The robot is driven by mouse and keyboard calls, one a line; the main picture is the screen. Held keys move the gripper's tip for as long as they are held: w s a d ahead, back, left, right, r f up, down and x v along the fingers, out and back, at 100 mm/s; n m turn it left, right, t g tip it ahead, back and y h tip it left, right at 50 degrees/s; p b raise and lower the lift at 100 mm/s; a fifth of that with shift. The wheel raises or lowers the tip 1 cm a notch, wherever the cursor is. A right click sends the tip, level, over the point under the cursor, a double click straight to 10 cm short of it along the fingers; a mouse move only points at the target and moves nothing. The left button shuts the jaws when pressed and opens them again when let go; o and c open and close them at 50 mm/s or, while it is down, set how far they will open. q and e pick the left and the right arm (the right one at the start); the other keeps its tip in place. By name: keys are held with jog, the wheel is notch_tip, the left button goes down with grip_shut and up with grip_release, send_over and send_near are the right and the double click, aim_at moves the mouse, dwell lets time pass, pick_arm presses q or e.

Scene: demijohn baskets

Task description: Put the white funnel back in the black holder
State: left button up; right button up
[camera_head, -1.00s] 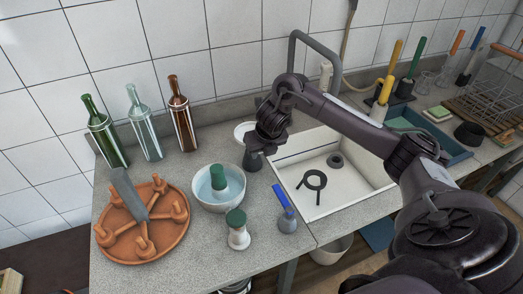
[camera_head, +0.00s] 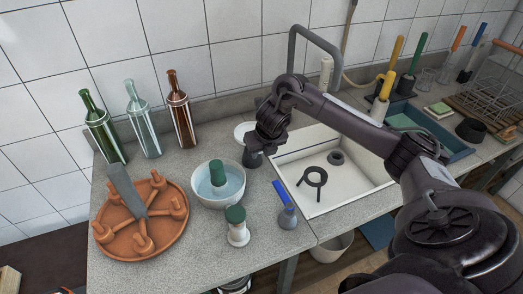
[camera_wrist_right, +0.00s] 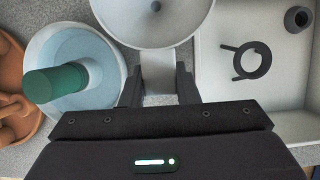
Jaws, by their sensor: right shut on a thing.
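The white funnel (camera_wrist_right: 152,20) shows at the top of the right wrist view, its wide cone cut off by the frame edge. Its pale flat handle (camera_wrist_right: 160,70) lies between the fingers of my right gripper (camera_wrist_right: 159,90), which is shut on it. In the head view the funnel's white rim (camera_head: 243,128) shows behind the right gripper (camera_head: 253,158), over the counter left of the sink. A black ring with two short prongs (camera_head: 324,180), seemingly the holder, is in the sink, right of the gripper. My left gripper is out of view.
A white bowl (camera_head: 232,197) of water holding a green-topped piece is close left of the gripper. A green-capped bottle (camera_head: 238,234) and a blue-handled brush (camera_head: 286,212) stand in front. The white sink (camera_head: 362,196) also holds a small black round piece (camera_head: 336,157). Glass bottles stand behind.

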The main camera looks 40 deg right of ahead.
jog(key=shift+f, duration=0.15)
jog(key=shift+f+b, duration=0.4)
jog(key=o, duration=1.1)
jog(key=shift+r, duration=0.1)
jog(key=shift+s+r, duration=0.1)
jog(key=shift+r, duration=0.15)
jog(key=p+v, duration=0.2)
jog(key=v, duration=0.5)
